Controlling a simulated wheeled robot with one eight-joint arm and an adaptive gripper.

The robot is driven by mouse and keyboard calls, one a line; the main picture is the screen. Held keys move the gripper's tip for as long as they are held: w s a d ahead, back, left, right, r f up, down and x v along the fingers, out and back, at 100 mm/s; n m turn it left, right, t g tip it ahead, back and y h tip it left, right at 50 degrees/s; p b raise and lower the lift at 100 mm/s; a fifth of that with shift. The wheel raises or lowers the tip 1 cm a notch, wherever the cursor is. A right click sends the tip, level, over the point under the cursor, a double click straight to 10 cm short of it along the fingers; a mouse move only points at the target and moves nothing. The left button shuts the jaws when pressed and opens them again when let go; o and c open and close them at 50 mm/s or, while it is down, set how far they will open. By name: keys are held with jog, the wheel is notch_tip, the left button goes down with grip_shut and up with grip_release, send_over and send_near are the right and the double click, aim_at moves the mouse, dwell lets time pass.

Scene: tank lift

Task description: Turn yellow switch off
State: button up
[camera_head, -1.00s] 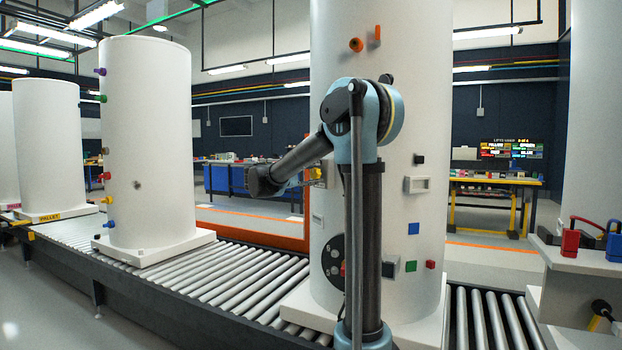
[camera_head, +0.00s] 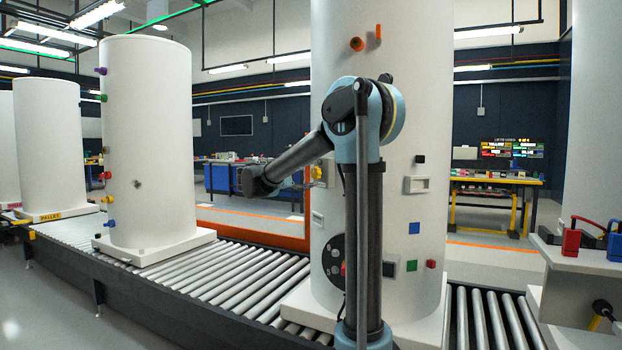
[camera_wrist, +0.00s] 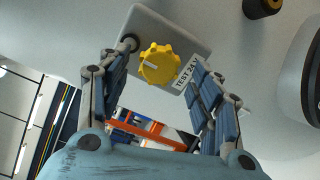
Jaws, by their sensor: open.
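The yellow switch (camera_wrist: 159,64) is a round, notched knob on a light grey plate (camera_wrist: 196,28) fixed to the white tank wall. A white mark shows on the knob, pointing left in the wrist view. A label reading "TEST 24 V" is beside it. My gripper (camera_wrist: 160,75) is open, with one finger on each side of the knob in the wrist view; I cannot tell whether either touches it. In the head view the yellow switch (camera_head: 319,173) shows at the left side of the near tank (camera_head: 400,140), partly behind my arm.
The near tank stands on a roller conveyor (camera_head: 230,285), with another tank (camera_head: 150,150) to the left. A black and yellow fitting (camera_wrist: 262,6) sticks out of the wall near the switch. A red padlock (camera_head: 571,242) stands on a ledge at the right.

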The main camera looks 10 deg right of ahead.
jog(key=v, duration=0.9)
jog(key=shift+a, duration=0.1)
jog(key=s+d+f+m+g+y, duration=0.3)
jog(key=s+d+f+g+y, duration=0.3)
jog(key=s+d+f, duration=1.1)
jog(key=s+a+f+m+y, duration=0.3)
jog(key=s+f+y, duration=0.1)
jog(key=s+f, duration=0.6)
jog(key=s+a+f+m+y, duration=0.3)
jog(key=s+a+f+y, duration=0.1)
jog(key=s+f, duration=0.7)
jog(key=shift+f+g+y, duration=0.3)
jog(key=shift+g+y, duration=0.1)
jog(key=shift+y, duration=0.4)
jog(key=shift+s, duration=0.1)
jog(key=shift+w+f, duration=0.2)
jog(key=shift+w, duration=0.25)
